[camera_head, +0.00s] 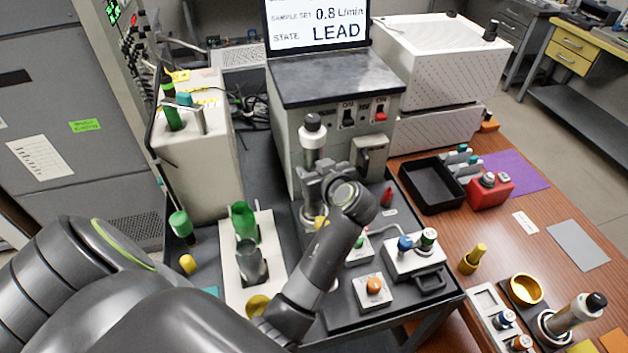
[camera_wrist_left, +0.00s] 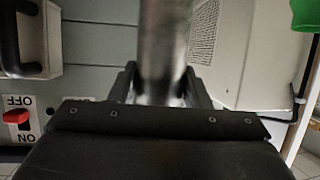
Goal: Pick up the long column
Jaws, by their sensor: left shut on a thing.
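The long column (camera_head: 314,145) is a silvery metal cylinder with a black and white cap. It stands about upright in front of the grey instrument box. My left gripper (camera_head: 322,185) is shut around it below the cap. The gripper and wrist hide part of its middle, and I cannot tell whether its lower end touches the tray. In the left wrist view the column (camera_wrist_left: 165,45) runs blurred between the two fingers (camera_wrist_left: 160,88). My right gripper is not in view.
The grey instrument box (camera_head: 340,90) with switches is close behind the column. Button boxes (camera_head: 374,287) and a black bin (camera_head: 430,188) are right. Another capped metal cylinder (camera_head: 570,318) lies tilted at lower right.

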